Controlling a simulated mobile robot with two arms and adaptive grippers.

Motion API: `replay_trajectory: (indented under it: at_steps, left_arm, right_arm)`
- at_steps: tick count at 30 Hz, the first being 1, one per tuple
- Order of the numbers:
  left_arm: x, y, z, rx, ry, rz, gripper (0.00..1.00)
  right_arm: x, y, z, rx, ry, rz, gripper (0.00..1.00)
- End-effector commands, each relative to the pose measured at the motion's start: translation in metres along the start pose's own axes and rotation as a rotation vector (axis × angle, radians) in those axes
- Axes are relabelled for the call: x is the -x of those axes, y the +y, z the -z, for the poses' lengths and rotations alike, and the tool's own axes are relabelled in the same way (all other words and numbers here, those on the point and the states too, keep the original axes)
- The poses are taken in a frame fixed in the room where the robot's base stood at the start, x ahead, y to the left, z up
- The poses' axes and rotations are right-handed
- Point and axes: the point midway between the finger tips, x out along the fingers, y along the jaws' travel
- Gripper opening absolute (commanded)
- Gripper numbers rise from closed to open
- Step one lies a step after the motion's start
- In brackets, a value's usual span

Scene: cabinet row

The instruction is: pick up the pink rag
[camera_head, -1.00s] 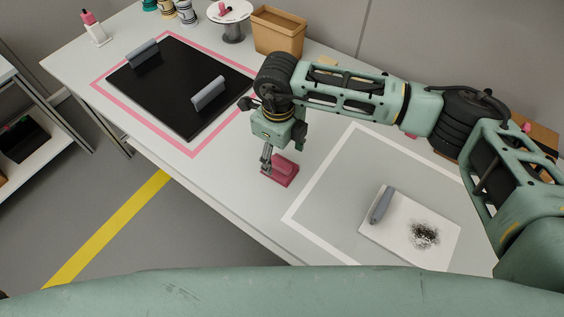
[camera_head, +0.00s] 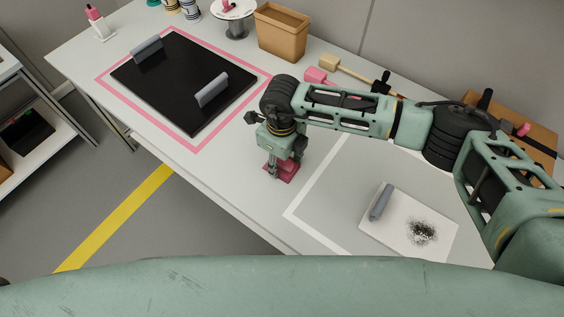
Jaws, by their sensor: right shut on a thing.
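The pink rag (camera_head: 289,172) is a dark pink block-like piece on the white table (camera_head: 234,186), between the pink-outlined and the white-outlined areas. My right gripper (camera_head: 276,174) points down and is shut on the pink rag. The gripper and wrist hide part of the rag. I cannot tell whether the rag is clear of the table. My left gripper is not in view.
A black board (camera_head: 185,82) with two grey handles lies inside the pink outline. A white board (camera_head: 408,222) with a grey handle and black specks lies inside the white outline.

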Motion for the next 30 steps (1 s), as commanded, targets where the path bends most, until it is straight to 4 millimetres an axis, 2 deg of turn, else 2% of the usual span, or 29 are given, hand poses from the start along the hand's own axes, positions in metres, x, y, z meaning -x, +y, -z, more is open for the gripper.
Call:
replay_trajectory:
  at_steps: [4,14,19,22,30]
  left_arm:
    - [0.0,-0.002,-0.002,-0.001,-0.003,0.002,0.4]
    - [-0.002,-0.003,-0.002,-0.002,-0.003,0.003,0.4]
    - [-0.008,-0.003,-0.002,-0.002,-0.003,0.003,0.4]
    - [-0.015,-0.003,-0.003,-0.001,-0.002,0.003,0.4]
    - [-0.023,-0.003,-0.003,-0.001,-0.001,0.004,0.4]
  right_arm:
    - [0.0,0.0,0.0,0.0,0.0,0.001,0.24]
    - [0.004,-0.001,0.0,-0.001,-0.001,0.001,0.24]
    - [0.022,-0.001,-0.001,0.001,-0.003,0.003,0.24]
    - [0.043,-0.002,0.0,0.002,-0.005,0.004,0.24]
    - [0.073,-0.001,0.058,0.0,-0.003,0.003,0.24]
